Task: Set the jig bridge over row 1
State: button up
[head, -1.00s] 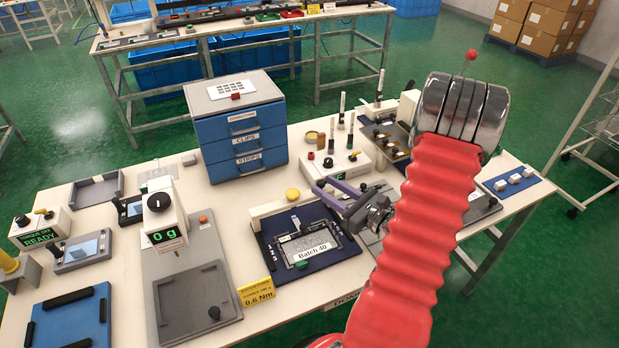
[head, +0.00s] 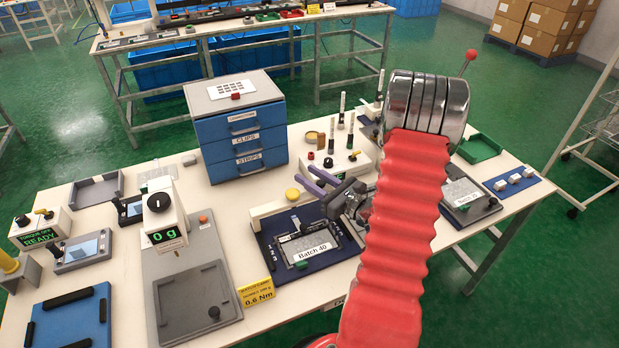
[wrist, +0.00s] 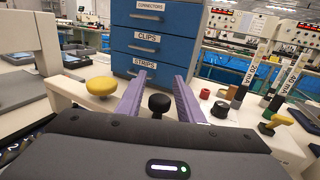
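A cream bar (head: 268,209), seemingly the jig bridge, stands along the back edge of the navy jig (head: 262,243). A yellow knob (head: 292,195) shows at the bar; it also shows at left in the wrist view (wrist: 100,87). A grey plate labelled Batch 40 (head: 311,247) lies on the jig, with row numbers at its left side. My gripper (head: 309,177) is open, with purple fingers above the jig's back right. In the wrist view its fingers (wrist: 160,88) are apart and empty; a black knob (wrist: 160,103) appears in the gap, seemingly beyond them. My arm hides the jig's right side.
A blue drawer cabinet (head: 240,130) stands behind the jig. A box with buttons and upright probes (head: 340,160) stands behind my gripper. A scale (head: 190,290) is at left, and a yellow torque sign (head: 256,290) is at the jig's front left corner.

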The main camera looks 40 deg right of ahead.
grip_shut()
dwell(0.3)
